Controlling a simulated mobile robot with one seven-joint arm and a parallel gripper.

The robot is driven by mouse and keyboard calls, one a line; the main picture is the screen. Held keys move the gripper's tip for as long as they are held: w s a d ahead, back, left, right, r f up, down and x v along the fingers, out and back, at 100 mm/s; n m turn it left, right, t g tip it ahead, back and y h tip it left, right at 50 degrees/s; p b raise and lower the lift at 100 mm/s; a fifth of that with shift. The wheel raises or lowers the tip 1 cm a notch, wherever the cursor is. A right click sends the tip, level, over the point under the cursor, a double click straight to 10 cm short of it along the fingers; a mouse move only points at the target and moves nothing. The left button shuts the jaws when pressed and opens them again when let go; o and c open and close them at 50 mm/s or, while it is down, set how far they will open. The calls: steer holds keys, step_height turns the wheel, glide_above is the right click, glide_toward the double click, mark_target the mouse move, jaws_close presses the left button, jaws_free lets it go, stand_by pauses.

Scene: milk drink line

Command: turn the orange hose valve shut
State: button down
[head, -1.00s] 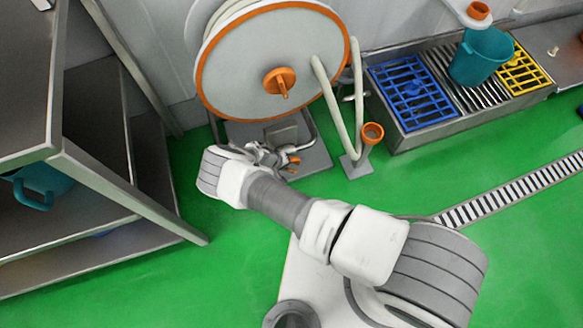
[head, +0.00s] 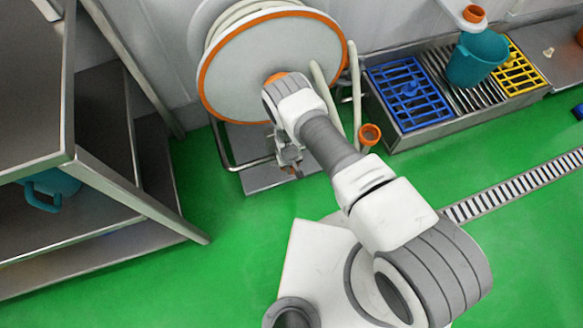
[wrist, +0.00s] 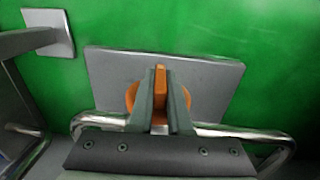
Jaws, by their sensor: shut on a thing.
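The orange hose valve (wrist: 160,82) shows in the wrist view as a round orange body with an upright bar. My gripper (wrist: 160,72) has one finger on each side of that bar and is shut on it. The fingers hide part of the round body. In the head view my gripper (head: 288,158) points down in front of the hose reel, above the grey base plate. There the valve is almost wholly hidden by my gripper and wrist.
The hose reel (head: 232,85) with its orange rim stands behind my wrist. Bent metal tubing (wrist: 215,130) runs close to my fingers. A steel shelf (head: 140,195) is at the left. A drain tray with a blue grate (head: 400,88) and a teal bucket (head: 478,58) is at the right.

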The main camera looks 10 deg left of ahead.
steer(key=shift+g+y, duration=0.3)
steer(key=shift+y, duration=0.1)
stand_by(0.3)
steer(key=c, duration=0.9)
jaws_free()
steer(key=shift+o, duration=0.2)
step_height(320, 180, up, 18)
steer(key=p, duration=0.6)
steer(key=shift+d+f, duration=0.15)
steer(key=shift+f, duration=0.1)
